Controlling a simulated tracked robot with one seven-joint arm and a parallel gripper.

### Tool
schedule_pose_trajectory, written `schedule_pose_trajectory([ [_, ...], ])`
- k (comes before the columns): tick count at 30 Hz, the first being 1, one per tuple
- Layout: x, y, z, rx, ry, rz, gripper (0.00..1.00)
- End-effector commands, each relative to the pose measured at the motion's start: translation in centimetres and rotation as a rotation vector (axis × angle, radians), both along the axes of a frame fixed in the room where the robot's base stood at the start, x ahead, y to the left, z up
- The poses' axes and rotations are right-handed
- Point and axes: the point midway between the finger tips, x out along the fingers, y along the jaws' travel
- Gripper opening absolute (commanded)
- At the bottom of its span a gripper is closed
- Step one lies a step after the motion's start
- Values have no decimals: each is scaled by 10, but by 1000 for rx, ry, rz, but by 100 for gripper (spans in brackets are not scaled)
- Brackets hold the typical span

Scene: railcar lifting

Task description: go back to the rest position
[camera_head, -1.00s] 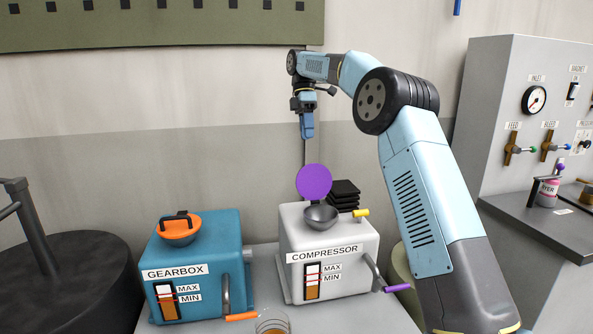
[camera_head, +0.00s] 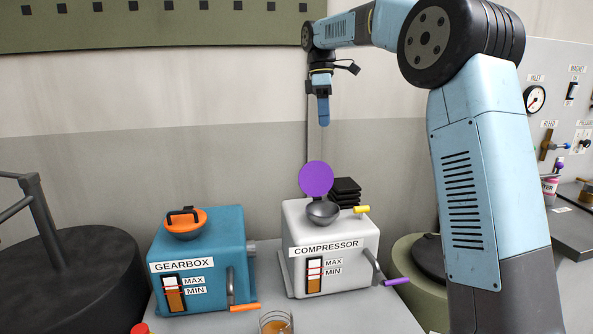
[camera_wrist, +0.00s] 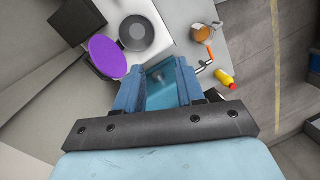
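My gripper (camera_head: 323,122) hangs pointing down in front of the wall, well above the compressor (camera_head: 348,262). In the wrist view its blue fingers (camera_wrist: 158,88) stand apart with nothing held; teal casing of the gearbox (camera_wrist: 160,97) shows below, between them. The white compressor has a purple lid (camera_head: 316,178) standing open behind a grey funnel (camera_head: 323,212). The teal gearbox (camera_head: 215,250) stands to its left, with an orange cap (camera_head: 184,223) on top. My arm comes down along the right side of the head view.
A glass with amber liquid (camera_head: 277,322) stands at the table's front. A red-capped yellow bottle (camera_wrist: 226,78) shows in the wrist view. Black pads (camera_head: 345,192) are stacked behind the compressor. A dark drum (camera_head: 75,285) is at left, a gauge panel (camera_head: 560,100) at right.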

Motion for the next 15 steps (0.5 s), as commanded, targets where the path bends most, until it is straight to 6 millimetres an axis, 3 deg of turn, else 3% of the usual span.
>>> schedule_pose_trajectory([
  [8,-65,-31,19,-21,-133,-231,38],
  [15,-123,-59,20,-12,-238,-441,38],
])
